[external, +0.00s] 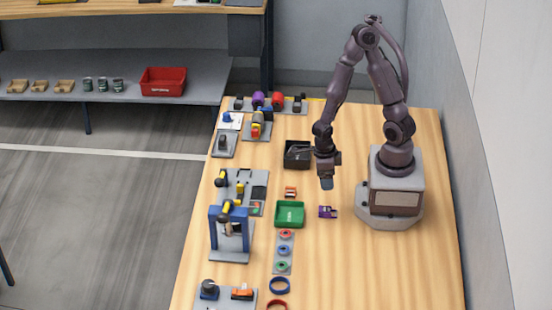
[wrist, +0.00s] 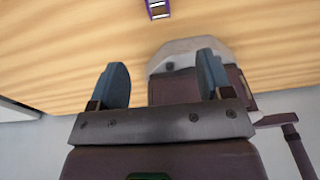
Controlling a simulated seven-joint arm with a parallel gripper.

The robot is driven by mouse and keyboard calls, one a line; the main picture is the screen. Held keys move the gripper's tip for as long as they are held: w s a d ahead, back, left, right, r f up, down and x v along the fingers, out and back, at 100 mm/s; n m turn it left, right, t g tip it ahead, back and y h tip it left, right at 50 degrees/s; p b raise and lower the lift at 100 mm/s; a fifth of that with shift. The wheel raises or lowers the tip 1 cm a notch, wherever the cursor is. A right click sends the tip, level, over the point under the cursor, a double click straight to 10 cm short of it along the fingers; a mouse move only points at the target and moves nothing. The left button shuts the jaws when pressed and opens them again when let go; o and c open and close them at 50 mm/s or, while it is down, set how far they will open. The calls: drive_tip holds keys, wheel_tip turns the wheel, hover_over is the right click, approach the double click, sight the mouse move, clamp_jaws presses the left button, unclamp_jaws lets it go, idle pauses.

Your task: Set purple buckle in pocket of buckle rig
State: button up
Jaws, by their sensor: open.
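The purple buckle (external: 328,212) lies flat on the wooden table (external: 380,275), in front of my arm's base. Part of it also shows at the top edge of the wrist view (wrist: 158,8), with white marks on it. My gripper (external: 327,184) is above the table, a little beyond the buckle in the external view, and apart from it. In the wrist view its two blue-grey fingers (wrist: 161,62) are spread with nothing between them. I cannot tell for sure which fixture is the buckle rig; a grey plate with black and yellow parts (external: 240,186) stands at the left.
A green tray (external: 290,226), a small orange item (external: 291,192) and a black bin (external: 298,165) stand left of the buckle. A blue arched frame (external: 214,228) rises near the left edge. Colored rings (external: 280,285) lie in front. The table's right front is clear.

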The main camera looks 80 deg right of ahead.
drive_tip(key=n, duration=0.2)
hover_over(328, 209)
wheel_tip(328, 209, down, 7)
drive_tip(key=shift+w+f, duration=0.1)
drive_tip(key=shift+f, duration=0.1)
drive_tip(key=shift+d+f, duration=0.1)
drive_tip(key=shift+f, duration=2.65)
drive_tip(key=c, duration=1.3)
drive_tip(key=shift+r, duration=0.2)
wheel_tip(328, 209, up, 10)
drive_tip(key=shift+f, duration=0.2)
